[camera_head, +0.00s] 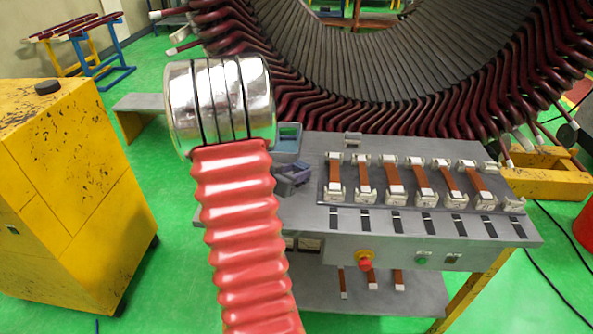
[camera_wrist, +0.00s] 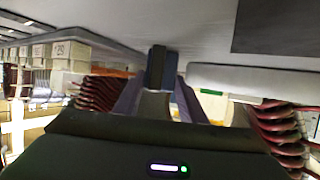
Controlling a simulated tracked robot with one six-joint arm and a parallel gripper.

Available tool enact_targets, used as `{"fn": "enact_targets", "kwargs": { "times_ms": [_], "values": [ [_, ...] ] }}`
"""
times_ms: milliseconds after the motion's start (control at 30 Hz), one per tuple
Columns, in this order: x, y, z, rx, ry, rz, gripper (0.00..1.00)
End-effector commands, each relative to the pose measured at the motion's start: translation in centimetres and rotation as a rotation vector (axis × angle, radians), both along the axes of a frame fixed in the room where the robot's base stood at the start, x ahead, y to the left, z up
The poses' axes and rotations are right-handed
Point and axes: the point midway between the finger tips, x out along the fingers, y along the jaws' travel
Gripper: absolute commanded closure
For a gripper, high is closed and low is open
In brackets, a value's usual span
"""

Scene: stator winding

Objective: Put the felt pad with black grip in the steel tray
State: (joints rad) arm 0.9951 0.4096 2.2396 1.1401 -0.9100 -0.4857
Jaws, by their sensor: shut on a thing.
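In the wrist view my gripper (camera_wrist: 157,92) is shut, its two fingers converging on a small dark block (camera_wrist: 157,66). The block looks like the black grip of the felt pad; I cannot make out any felt. In the head view my own arm covers part of the bench, and I cannot clearly make out my gripper or the pad there. A blue-grey open container (camera_head: 289,137) sits at the bench's back left, partly behind my arm. A darker grey shape (camera_head: 292,177) lies in front of it. I cannot tell whether either is the steel tray.
The grey bench (camera_head: 400,240) carries a row of clamped copper-coloured bars (camera_head: 420,178). A red stop button (camera_head: 365,263) is on its front. The large stator (camera_head: 400,95) stands behind it. A yellow cabinet (camera_head: 65,200) is at left, with green floor between.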

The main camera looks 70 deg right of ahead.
Motion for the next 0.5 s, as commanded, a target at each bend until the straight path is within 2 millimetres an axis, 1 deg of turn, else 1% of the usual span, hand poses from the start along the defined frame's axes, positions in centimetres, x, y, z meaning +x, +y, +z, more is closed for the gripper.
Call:
{"fn": "enact_targets", "kwargs": {
  "times_ms": [267, 300, 500],
  "values": [
    [-0.01, -0.01, -0.12, 0.000, 0.000, 0.000, 0.90],
    [-0.01, -0.01, -0.17, 0.000, 0.000, 0.000, 0.62],
    [-0.03, -0.01, -0.13, 0.000, -0.001, 0.000, 0.48]
  ]
}}
